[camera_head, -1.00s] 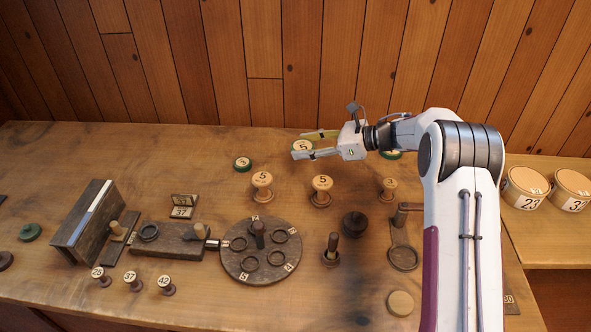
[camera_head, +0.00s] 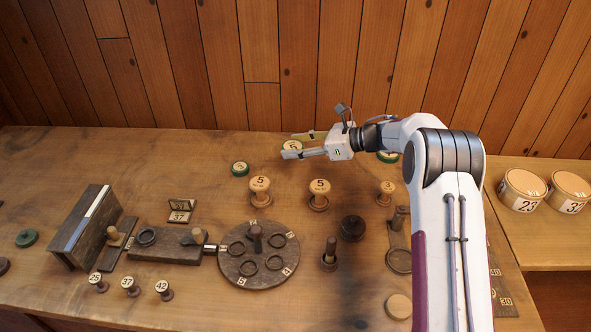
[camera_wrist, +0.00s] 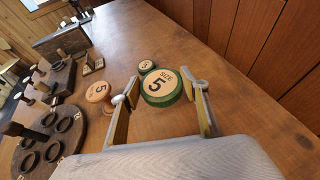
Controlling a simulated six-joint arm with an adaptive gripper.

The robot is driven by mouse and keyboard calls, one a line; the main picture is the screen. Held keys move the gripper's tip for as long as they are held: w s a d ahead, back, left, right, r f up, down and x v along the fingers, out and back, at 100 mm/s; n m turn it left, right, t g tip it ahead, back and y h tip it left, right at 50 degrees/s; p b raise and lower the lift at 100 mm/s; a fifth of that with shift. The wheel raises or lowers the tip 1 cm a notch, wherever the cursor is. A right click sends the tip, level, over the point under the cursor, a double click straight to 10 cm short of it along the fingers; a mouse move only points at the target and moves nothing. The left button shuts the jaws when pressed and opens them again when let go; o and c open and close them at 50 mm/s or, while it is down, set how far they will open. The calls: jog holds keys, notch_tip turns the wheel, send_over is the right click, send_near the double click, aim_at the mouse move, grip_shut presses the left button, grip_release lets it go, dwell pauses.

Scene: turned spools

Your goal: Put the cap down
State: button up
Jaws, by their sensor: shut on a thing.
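A round green-rimmed cap with a pale face marked "SIZE 5" (camera_wrist: 160,84) is between my gripper's two fingers in the wrist view. In the head view the cap (camera_head: 292,147) shows at the fingertips, over the back of the bench. My gripper (camera_head: 301,144) is shut on it; its fingers (camera_wrist: 164,94) lie on either side of the cap in the wrist view. The cap's face is up and looks roughly level. I cannot tell how far it is above the wood.
A smaller green cap (camera_head: 240,169) lies to the left; another (camera_head: 388,156) is partly behind my arm. Wooden spools (camera_head: 260,190), (camera_head: 319,194), (camera_head: 386,193) stand in front. A round ring plate (camera_head: 258,277) is nearer. The back left of the bench is bare.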

send_over(297, 175)
jog(key=shift+w+f, duration=0.1)
jog(key=shift+f, duration=2.2)
jog(key=shift+f, duration=1.85)
jog(key=shift+f, duration=0.15)
jog(key=o, duration=0.9)
